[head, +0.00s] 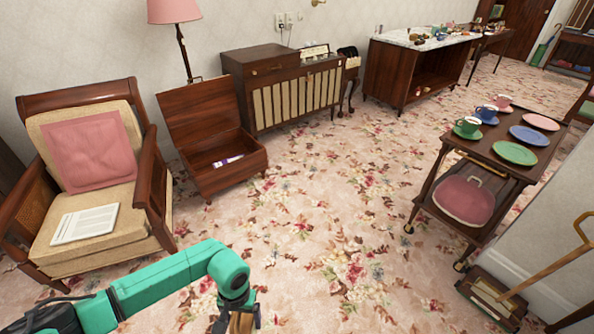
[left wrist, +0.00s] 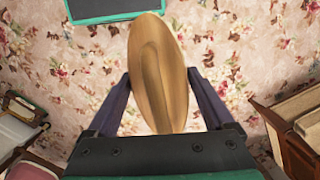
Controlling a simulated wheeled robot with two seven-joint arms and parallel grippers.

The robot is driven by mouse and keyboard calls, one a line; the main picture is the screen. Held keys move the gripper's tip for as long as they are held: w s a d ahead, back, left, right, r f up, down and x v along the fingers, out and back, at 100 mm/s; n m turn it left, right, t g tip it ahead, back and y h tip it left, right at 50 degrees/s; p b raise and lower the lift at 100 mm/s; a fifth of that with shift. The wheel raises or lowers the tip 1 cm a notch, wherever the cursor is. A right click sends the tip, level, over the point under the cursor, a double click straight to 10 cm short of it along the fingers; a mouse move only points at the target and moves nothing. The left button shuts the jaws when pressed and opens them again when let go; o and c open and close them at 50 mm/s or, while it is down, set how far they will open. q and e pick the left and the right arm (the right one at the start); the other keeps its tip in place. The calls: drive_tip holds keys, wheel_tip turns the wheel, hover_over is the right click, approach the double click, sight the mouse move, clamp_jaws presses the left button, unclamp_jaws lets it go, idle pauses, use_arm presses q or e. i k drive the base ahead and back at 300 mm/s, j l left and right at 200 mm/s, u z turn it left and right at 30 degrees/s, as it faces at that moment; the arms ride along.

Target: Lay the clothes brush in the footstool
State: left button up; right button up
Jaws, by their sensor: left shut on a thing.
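The clothes brush (left wrist: 158,75) shows in the left wrist view as a pale wooden oval back with a long raised grip. My left gripper (left wrist: 158,88) is shut on it, one dark finger on each side. In the head view my left gripper (head: 238,320) hangs over the carpet at the bottom edge, with part of the brush's wood showing and the rest cut off. The footstool (head: 232,177) is a dark wooden box on short legs, its lid raised at the back. A purple and white item (head: 227,161) lies inside it. The gripper is well in front of the footstool. My right gripper is not in view.
An armchair (head: 95,195) with a pink cushion and papers stands left of the footstool. A wooden cabinet (head: 290,95) stands behind it to the right. A trolley (head: 490,160) with cups and plates stands at the right. Flowered carpet (head: 320,210) lies clear between.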

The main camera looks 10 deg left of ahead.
sight(238, 152)
drive_tip(key=i+j+u, duration=0.2)
drive_tip(key=i, duration=1.55)
drive_tip(key=i+l+u, duration=0.2)
drive_tip(key=i, duration=1.5)
drive_tip(key=j, duration=0.15)
